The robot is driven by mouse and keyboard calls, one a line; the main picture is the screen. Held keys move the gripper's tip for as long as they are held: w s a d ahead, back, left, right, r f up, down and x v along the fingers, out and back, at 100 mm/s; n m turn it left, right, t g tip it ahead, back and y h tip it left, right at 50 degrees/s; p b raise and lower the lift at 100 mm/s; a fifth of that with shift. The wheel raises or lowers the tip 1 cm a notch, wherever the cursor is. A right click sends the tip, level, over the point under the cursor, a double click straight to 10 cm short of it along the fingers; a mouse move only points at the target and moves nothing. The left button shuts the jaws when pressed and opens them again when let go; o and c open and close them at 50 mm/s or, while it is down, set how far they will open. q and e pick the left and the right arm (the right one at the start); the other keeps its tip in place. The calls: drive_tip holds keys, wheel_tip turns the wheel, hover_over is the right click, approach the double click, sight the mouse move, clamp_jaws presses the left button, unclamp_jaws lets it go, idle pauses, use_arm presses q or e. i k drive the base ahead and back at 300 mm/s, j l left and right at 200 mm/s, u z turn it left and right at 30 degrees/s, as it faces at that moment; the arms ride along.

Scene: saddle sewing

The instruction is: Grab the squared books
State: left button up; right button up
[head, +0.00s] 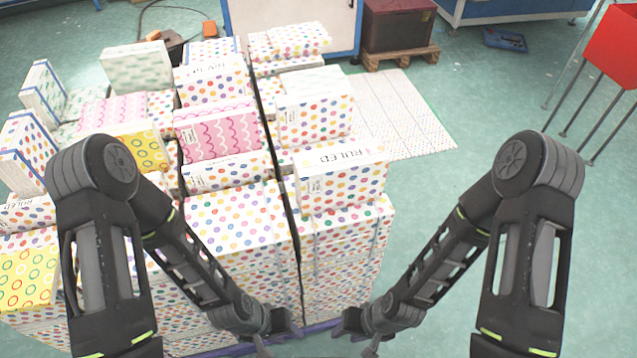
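Stacked white books with coloured dots and patterns fill the left and middle of the head view. A book block on the near right (340,184) reads "RULED" on its spine, and another at the left (30,210) seems to read the same. I cannot read "squared" on any spine; other labels, as on the pink wavy-patterned block (215,135), are too small to tell. My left gripper (275,338) is low at the bottom edge, in front of the pile, fingers apart and empty. My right gripper (359,336) is beside it, also open and empty. Both are partly cut off.
A patterned flat sheet (405,115) lies on the green floor behind the pile. A dark red box (398,25) stands on a wooden pallet at the back. A red bin on thin legs (615,48) stands at the right.

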sight(309, 117)
drive_tip(key=l+z, duration=0.3)
drive_tip(key=i+l+z, duration=0.25)
drive_tip(key=l, duration=0.25)
drive_tip(key=l+z, duration=0.3)
drive_tip(key=i+l, duration=0.05)
drive_tip(key=l, duration=0.05)
